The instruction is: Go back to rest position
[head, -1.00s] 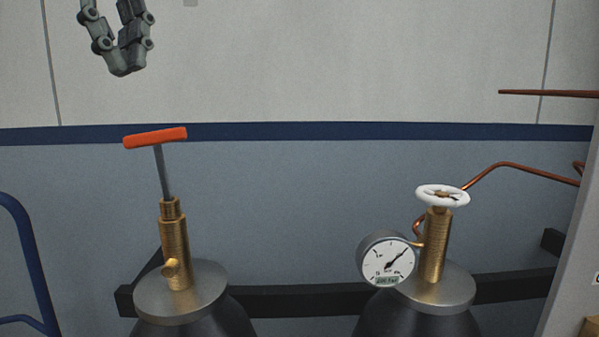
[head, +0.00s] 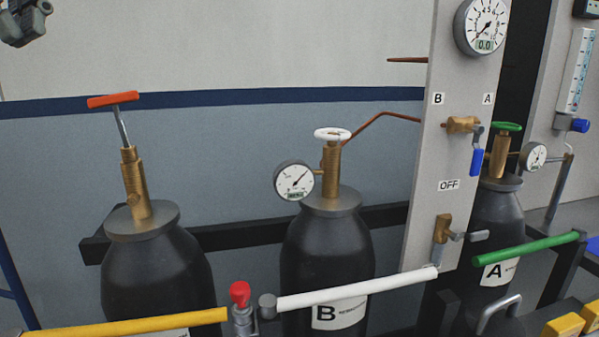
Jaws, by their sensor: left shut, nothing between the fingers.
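My left gripper (head: 22,22) shows at the top left corner of the head view, partly cut off by the frame edge. It is shut and empty, in front of the pale wall, above and to the left of the orange T-handle (head: 113,99) and apart from it. My right gripper is not in view.
Dark cylinders stand in a rack: one with the T-handle (head: 158,275), B (head: 328,260) with a white handwheel (head: 332,134), and A (head: 495,222) with a green one. A grey valve panel (head: 420,200) stands right. Yellow (head: 130,324), white (head: 358,287) and green (head: 528,247) bars cross in front.

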